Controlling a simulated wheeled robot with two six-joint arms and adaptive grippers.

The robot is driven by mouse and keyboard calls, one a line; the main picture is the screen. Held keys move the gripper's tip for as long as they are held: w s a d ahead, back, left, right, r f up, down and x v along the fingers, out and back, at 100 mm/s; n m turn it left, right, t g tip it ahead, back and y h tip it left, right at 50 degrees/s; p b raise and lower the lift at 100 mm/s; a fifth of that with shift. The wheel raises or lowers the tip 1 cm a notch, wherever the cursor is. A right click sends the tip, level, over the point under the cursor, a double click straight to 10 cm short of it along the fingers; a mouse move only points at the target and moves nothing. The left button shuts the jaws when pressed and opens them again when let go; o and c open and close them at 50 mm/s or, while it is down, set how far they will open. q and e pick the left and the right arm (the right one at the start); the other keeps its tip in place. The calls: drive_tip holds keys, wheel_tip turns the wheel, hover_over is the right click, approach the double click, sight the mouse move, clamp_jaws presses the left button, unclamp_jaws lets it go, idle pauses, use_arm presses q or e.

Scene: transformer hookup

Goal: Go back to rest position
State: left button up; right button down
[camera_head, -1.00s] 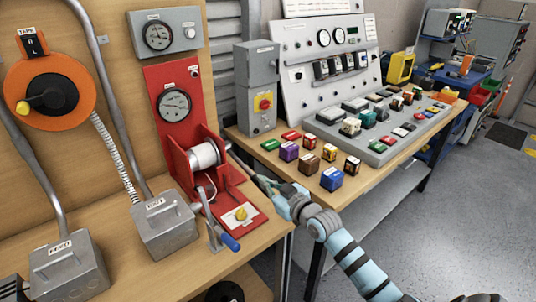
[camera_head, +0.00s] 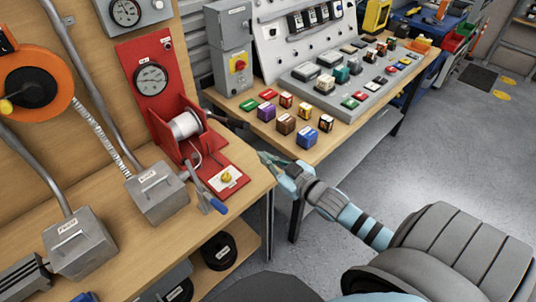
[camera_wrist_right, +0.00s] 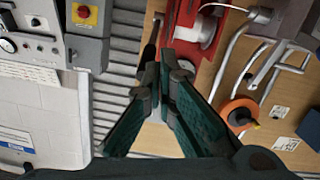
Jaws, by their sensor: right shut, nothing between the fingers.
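My right gripper (camera_head: 268,160) is in the head view at the right end of the wooden bench, beside the red winch unit (camera_head: 188,155). Its arm reaches in from the lower right. In the right wrist view the fingers (camera_wrist_right: 160,80) meet at the tips, shut and empty. The red unit with its white spool (camera_wrist_right: 190,45) lies beyond the fingertips in that view. My left gripper is not in view.
The wooden bench (camera_head: 135,262) carries grey boxes, and an orange tape reel (camera_head: 40,82) hangs above it. A second table holds a sloped control panel and several small coloured blocks (camera_head: 266,112). Open grey floor (camera_head: 440,150) lies to the right.

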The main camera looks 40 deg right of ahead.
idle(0.8)
drive_tip(key=s+d+f+m+g+h, duration=0.1)
drive_tip(key=s+d+f+g, duration=0.2)
drive_tip(key=f, duration=0.6)
drive_tip(key=s+d+f+g+h, duration=0.2)
drive_tip(key=s+f, duration=0.3)
drive_tip(key=f, duration=0.4)
drive_tip(key=s+d+f+m+g+h, duration=0.1)
drive_tip(key=s+d+f+g, duration=0.15)
drive_tip(key=s+f, duration=0.4)
drive_tip(key=s+a+f+g, duration=0.3)
drive_tip(key=s+f+g, duration=0.2)
drive_tip(key=s+f, duration=0.8)
drive_tip(key=s+a+f+m+g+y, duration=0.1)
drive_tip(key=s+a+f, duration=0.4)
drive_tip(key=s+a, duration=0.5)
drive_tip(key=s+g, duration=0.1)
drive_tip(key=s, duration=0.2)
drive_tip(key=shift+f+g+y, duration=0.2)
drive_tip(key=shift+g+y, duration=0.15)
drive_tip(key=shift+y, duration=0.05)
